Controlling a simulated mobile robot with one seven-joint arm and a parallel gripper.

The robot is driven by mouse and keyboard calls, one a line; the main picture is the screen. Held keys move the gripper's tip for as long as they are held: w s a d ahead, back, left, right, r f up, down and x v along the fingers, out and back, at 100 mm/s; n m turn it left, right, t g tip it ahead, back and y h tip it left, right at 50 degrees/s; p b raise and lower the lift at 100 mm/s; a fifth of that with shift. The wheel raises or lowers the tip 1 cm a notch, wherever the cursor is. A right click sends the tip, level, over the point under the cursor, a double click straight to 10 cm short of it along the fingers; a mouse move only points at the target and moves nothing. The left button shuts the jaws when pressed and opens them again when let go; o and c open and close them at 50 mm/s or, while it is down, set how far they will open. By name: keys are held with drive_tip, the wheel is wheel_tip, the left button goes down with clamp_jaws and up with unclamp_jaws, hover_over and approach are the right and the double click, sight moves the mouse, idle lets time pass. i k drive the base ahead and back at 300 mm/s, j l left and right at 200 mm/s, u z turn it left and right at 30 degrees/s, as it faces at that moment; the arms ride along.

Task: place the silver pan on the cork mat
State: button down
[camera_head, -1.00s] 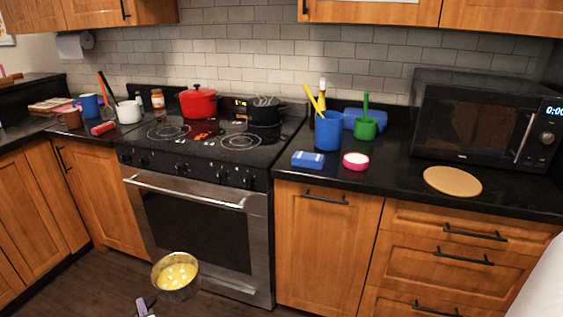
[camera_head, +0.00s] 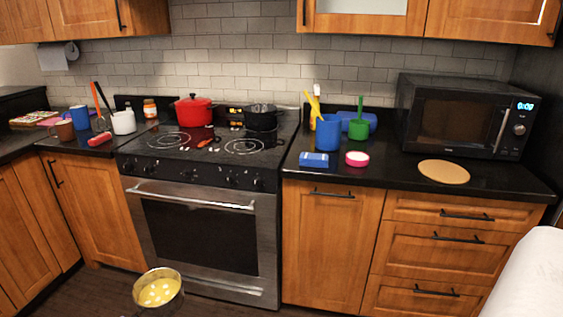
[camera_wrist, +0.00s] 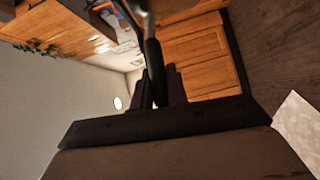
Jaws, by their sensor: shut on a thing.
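The silver pan (camera_head: 136,293) is at the bottom left of the head view, held in the air in front of the oven. It has yellow contents with pale pieces in it. In the wrist view my gripper (camera_wrist: 162,88) is shut on the pan's dark handle (camera_wrist: 152,52); the pan's body is mostly out of that view. My gripper does not show in the head view. The round cork mat (camera_head: 443,172) lies flat on the right counter in front of the microwave, with nothing on it. The pan is far to the left of the mat and lower.
The microwave (camera_head: 462,115) stands right behind the mat. A blue container (camera_head: 328,132), a green cup (camera_head: 358,129), a blue box (camera_head: 314,160) and a pink round item (camera_head: 357,159) stand left of it. The stove (camera_head: 205,150) holds a red pot (camera_head: 193,110) and a black pot (camera_head: 261,117).

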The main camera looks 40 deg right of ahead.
sight(432, 175)
drive_tip(key=j+z, duration=0.1)
drive_tip(key=z, duration=0.85)
